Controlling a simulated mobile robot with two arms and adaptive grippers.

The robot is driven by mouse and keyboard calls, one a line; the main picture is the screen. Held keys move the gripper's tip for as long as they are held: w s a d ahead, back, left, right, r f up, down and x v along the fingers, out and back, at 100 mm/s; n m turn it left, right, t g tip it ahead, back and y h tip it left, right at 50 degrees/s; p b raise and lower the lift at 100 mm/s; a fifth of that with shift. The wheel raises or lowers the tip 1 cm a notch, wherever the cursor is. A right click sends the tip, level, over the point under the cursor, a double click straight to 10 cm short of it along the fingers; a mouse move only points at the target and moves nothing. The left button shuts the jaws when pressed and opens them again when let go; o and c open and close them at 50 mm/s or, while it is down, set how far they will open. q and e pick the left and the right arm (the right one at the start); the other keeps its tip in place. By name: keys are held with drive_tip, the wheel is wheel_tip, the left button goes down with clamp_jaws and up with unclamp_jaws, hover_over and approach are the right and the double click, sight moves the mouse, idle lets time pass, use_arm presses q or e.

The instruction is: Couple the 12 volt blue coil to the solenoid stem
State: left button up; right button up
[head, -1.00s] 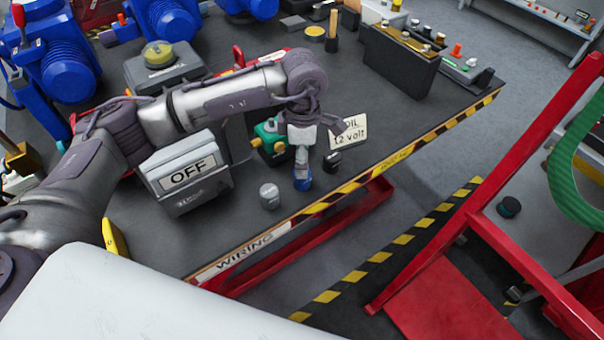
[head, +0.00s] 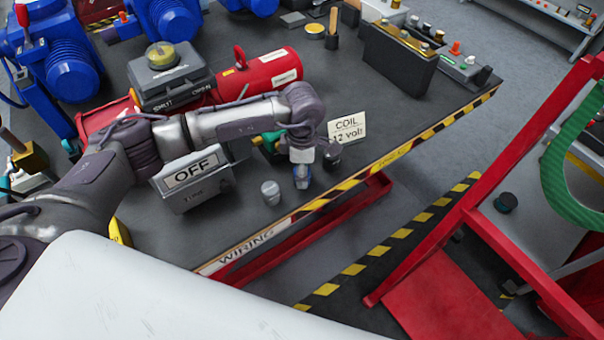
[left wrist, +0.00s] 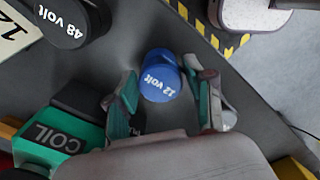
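The blue coil marked 12 volt (left wrist: 160,78) stands on the dark bench near its front edge; in the head view its blue body (head: 302,182) shows below my left gripper (head: 302,176). In the left wrist view my left gripper (left wrist: 162,88) has one finger on each side of the coil, seemingly open around it; any contact is hard to judge. A brass-coloured block (head: 31,156) with a brownish upright rod (head: 12,140) is at the far left; I cannot confirm that this is the solenoid stem. My right gripper is out of view.
Close to the blue coil are a grey cylinder (head: 271,192), a black 48 volt coil (left wrist: 65,20) and a green part marked COIL (left wrist: 52,138). A sign reading COIL 12 volt (head: 346,128) and an OFF box (head: 192,175) stand nearby. Red actuator (head: 265,70) lies behind.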

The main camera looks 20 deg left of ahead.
use_arm(q)
drive_tip(key=c, duration=0.8)
